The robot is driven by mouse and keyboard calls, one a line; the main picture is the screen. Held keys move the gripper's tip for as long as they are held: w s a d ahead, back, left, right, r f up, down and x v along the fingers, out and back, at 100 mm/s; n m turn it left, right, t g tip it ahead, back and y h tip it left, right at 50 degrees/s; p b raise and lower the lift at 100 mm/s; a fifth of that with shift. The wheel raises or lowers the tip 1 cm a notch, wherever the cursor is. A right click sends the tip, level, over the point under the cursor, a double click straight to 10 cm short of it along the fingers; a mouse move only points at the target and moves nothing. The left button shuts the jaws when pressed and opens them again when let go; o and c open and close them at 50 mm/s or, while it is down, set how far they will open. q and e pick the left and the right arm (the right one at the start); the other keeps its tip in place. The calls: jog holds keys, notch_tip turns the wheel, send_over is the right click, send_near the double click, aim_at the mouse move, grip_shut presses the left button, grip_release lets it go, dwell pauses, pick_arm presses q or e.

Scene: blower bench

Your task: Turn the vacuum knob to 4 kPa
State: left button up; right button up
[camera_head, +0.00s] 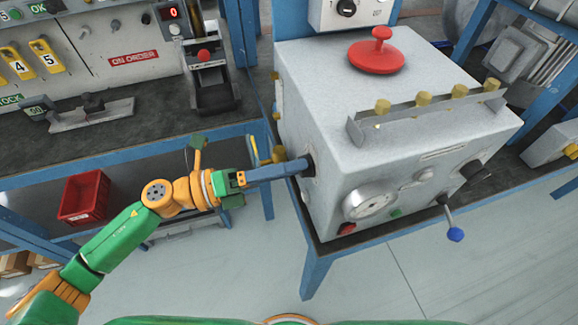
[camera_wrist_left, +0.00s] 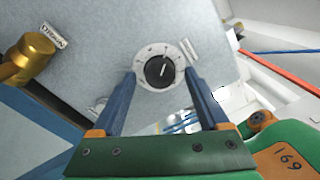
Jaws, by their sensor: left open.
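The black knob (camera_wrist_left: 160,71) sits on a round white dial on a grey metal face in the left wrist view. A white mark on it points roughly up, tilted slightly right; the scale figures are too small to read. My left gripper (camera_wrist_left: 160,76) is open, with one blue finger on each side of the knob. Whether the fingers touch it I cannot tell. In the head view my left gripper (camera_head: 304,166) reaches the left side of the grey box (camera_head: 375,110), and its fingers mostly hide the knob there. My right gripper is not in view.
The box carries a red mushroom-shaped handle (camera_head: 378,57), a rail of brass knobs (camera_head: 421,99), a round gauge (camera_head: 370,200) and a blue-ball lever (camera_head: 455,233). A brass fitting (camera_wrist_left: 22,60) sticks out left of the dial. A red bin (camera_head: 84,197) stands lower left.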

pick_arm(q)
jog(key=b+v, duration=0.2)
jog(key=v, duration=0.4)
jog(key=shift+a+b, duration=0.3)
jog(key=shift+a, duration=0.05)
jog(key=shift+s, duration=0.15)
